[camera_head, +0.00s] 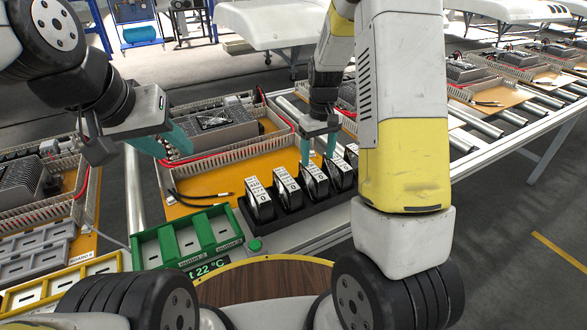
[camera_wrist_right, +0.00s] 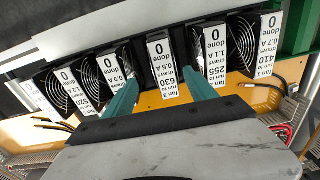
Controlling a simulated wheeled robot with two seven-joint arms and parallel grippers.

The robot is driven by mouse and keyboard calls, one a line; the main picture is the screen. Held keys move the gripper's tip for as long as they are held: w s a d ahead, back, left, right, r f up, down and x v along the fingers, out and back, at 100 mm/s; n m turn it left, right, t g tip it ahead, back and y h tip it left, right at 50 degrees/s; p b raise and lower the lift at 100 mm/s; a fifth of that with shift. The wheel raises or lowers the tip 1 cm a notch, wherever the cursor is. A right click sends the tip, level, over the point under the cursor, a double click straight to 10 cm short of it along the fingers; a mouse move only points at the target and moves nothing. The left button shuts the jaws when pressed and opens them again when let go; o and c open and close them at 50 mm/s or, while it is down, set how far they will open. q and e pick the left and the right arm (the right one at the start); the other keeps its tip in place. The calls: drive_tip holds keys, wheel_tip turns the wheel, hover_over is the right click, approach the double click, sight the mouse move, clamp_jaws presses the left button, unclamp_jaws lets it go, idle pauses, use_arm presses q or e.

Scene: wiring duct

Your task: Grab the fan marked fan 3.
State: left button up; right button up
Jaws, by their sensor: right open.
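Fan 3 (camera_wrist_right: 162,65) is a black fan with a white label reading fan 3, near the middle of the right wrist view. In the head view it is the third fan from the left (camera_head: 314,182) in a row on a black holder (camera_head: 290,222). My right gripper (camera_head: 318,160) is open over it. In the right wrist view the teal fingertips (camera_wrist_right: 160,78) lie left and right of fan 3's label, with nothing gripped; contact cannot be told. My left gripper (camera_head: 163,146) is open and empty over the orange board, away from the fans.
Fan 2 (camera_wrist_right: 228,50) and fan 4 (camera_wrist_right: 113,72) stand close on either side of fan 3. Green outlet trays (camera_head: 186,239) lie left of the holder. A ducted orange board (camera_head: 212,172) lies behind the row, with rollers (camera_head: 480,122) to the right.

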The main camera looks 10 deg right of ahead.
sight(313, 169)
drive_tip(key=shift+w+a+f, duration=0.1)
drive_tip(key=shift+w+f, duration=0.05)
drive_tip(key=shift+f, duration=0.35)
drive_tip(key=shift+w+a+f, duration=0.1)
drive_tip(key=shift+f, duration=0.4)
drive_tip(key=f, duration=0.7)
drive_tip(key=shift+a+f, duration=0.1)
drive_tip(key=shift+a, duration=0.2)
clamp_jaws()
